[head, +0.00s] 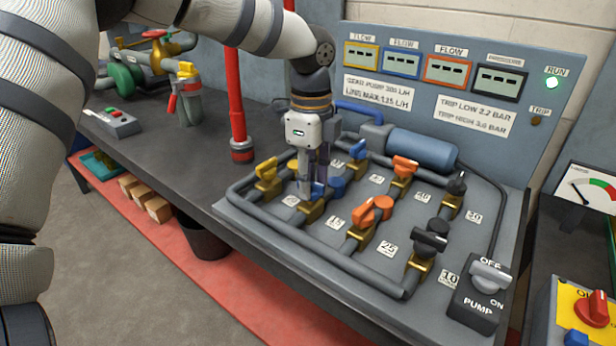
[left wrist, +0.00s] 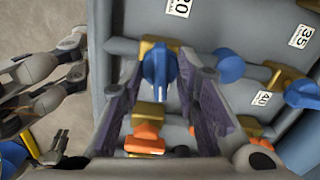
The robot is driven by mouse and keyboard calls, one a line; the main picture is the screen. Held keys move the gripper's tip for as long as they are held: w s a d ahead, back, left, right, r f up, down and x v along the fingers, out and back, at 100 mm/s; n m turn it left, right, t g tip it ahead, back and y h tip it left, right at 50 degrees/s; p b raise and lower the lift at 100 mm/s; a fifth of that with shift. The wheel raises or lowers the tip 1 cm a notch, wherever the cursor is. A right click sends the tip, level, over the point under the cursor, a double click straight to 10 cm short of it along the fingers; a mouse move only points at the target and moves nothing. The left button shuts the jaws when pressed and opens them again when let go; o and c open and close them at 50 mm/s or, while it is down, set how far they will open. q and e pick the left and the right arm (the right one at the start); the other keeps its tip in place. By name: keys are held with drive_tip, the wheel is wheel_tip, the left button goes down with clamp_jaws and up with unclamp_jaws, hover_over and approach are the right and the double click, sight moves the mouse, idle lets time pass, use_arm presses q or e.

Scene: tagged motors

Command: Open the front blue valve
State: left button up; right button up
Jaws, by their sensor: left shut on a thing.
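The front blue valve (head: 319,190) is a blue handle on a brass body on the grey sloped pipe panel (head: 290,240). In the left wrist view its blue handle (left wrist: 160,68) lies between my fingertips. My left gripper (head: 312,187) reaches down over this valve from above and is shut on the handle; its fingers (left wrist: 160,85) stand on both sides of it. The fingers partly hide the valve in the head view. A back blue valve (head: 358,151) sits farther up the panel, apart from the gripper. My right gripper does not show in the head view.
Yellow (head: 266,169), orange (head: 371,211) and black valves (head: 430,238) stand close around on the same panel. A pump switch (head: 489,280) is at the front right. A red post (head: 238,110) rises left of the panel. The dark bench at left has free room.

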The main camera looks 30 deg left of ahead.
use_arm(q)
drive_tip(key=n, duration=0.2)
drive_tip(key=shift+r+n, duration=0.1)
drive_tip(key=shift+n, duration=0.3)
drive_tip(key=n, duration=0.3)
drive_tip(key=shift+n, duration=0.3)
drive_tip(key=n, duration=0.4)
drive_tip(key=shift+n, duration=2.5)
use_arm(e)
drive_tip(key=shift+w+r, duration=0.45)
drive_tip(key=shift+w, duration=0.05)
use_arm(q)
drive_tip(key=shift+f+n, duration=0.2)
drive_tip(key=shift+n, duration=0.1)
drive_tip(key=o, duration=1.2)
drive_tip(key=shift+r, duration=0.1)
